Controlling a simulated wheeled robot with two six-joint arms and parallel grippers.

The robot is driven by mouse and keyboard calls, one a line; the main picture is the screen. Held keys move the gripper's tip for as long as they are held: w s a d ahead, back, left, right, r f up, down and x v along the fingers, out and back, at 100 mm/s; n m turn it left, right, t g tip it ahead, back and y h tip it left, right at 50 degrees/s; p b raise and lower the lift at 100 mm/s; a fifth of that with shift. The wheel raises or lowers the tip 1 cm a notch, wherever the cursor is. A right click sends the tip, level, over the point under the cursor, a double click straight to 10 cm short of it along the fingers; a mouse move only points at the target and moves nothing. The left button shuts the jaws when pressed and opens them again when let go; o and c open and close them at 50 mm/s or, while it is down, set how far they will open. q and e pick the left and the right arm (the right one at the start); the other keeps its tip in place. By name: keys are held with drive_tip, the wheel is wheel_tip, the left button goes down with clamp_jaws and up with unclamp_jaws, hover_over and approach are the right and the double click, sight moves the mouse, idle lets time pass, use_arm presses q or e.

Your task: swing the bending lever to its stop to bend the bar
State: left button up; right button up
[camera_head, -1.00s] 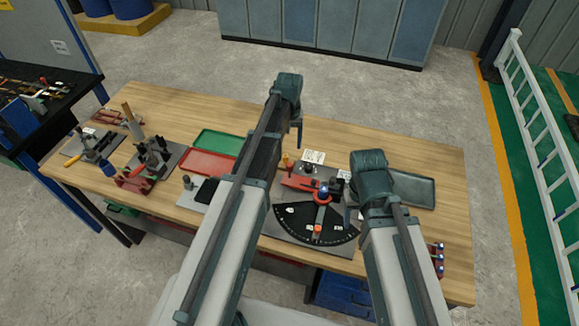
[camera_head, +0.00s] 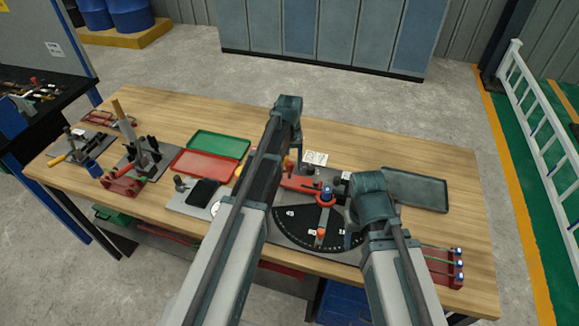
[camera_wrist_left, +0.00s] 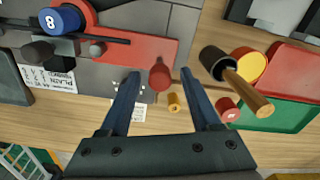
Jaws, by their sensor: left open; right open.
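The bending station carries a black degree plate (camera_head: 300,222). The bending lever (camera_head: 323,213) lies over the plate, with a blue knob (camera_head: 327,193) at one end and an orange tip toward me. The blue knob also shows in the left wrist view (camera_wrist_left: 62,20), near a dark bar-like part (camera_wrist_left: 95,38) on a red plate. My left gripper (camera_wrist_left: 161,73) is open and empty; a red cylinder (camera_wrist_left: 160,76) appears between its fingertips. In the head view its arm hides part of the station. My right gripper (camera_head: 353,232) is open beside the degree plate's right side, partly hidden by its arm.
Green (camera_head: 219,144) and red (camera_head: 208,166) trays lie left of the station, a grey tray (camera_head: 414,189) right. A red rack (camera_head: 443,268) with rods is at front right. Other fixtures (camera_head: 145,158) stand at the left end. The table's back strip is clear.

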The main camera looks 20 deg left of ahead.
use_arm(q)
clamp_jaws()
idle(0.3)
idle(1.1)
